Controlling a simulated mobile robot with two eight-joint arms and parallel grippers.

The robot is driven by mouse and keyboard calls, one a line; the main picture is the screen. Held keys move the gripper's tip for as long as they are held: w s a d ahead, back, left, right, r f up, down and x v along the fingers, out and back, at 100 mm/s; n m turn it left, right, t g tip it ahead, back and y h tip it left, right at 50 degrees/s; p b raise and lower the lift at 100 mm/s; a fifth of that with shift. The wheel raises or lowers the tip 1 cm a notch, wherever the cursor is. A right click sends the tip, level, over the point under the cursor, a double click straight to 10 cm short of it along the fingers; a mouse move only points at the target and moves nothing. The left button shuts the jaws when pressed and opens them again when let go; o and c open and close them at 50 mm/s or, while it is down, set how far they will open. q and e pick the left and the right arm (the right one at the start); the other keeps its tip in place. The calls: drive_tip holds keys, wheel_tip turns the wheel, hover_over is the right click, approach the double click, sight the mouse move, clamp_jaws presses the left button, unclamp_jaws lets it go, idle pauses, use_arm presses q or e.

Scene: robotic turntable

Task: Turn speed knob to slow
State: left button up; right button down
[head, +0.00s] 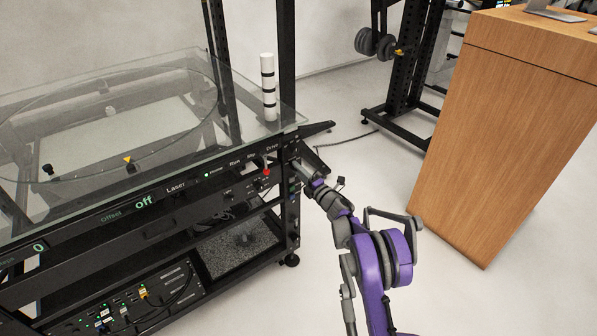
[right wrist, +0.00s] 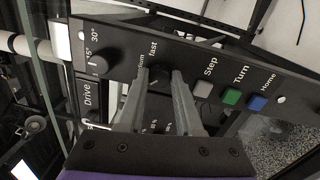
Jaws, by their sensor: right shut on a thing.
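The speed knob (right wrist: 158,80) is a small black knob on the black side panel, with the word "fast" and part of "medium" beside it. My right gripper (right wrist: 159,75) has one finger on each side of it and is shut on it. The fingers hide much of the knob and the nearby lettering, so I cannot tell its exact setting. In the head view my right gripper (head: 297,168) reaches the right end of the turntable rig, and the knob is hidden there. My left gripper is not in view.
Another black knob (right wrist: 97,63) with "15°" and "30°" marks lies left of the fingers. Grey Step (right wrist: 203,90), green Turn (right wrist: 231,97) and blue Home (right wrist: 257,103) buttons lie right. A glass top (head: 245,105) covers the rig; a wooden block (head: 510,110) stands across open floor.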

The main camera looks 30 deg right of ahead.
idle(0.3)
drive_tip(key=c, duration=0.6)
unclamp_jaws()
drive_tip(key=s, duration=0.3)
drive_tip(key=s+p, duration=0.1)
drive_tip(key=s, duration=0.3)
drive_tip(key=s+d, duration=0.1)
drive_tip(key=s, duration=0.3)
drive_tip(key=shift+f, duration=0.35)
drive_tip(key=shift+w, duration=0.1)
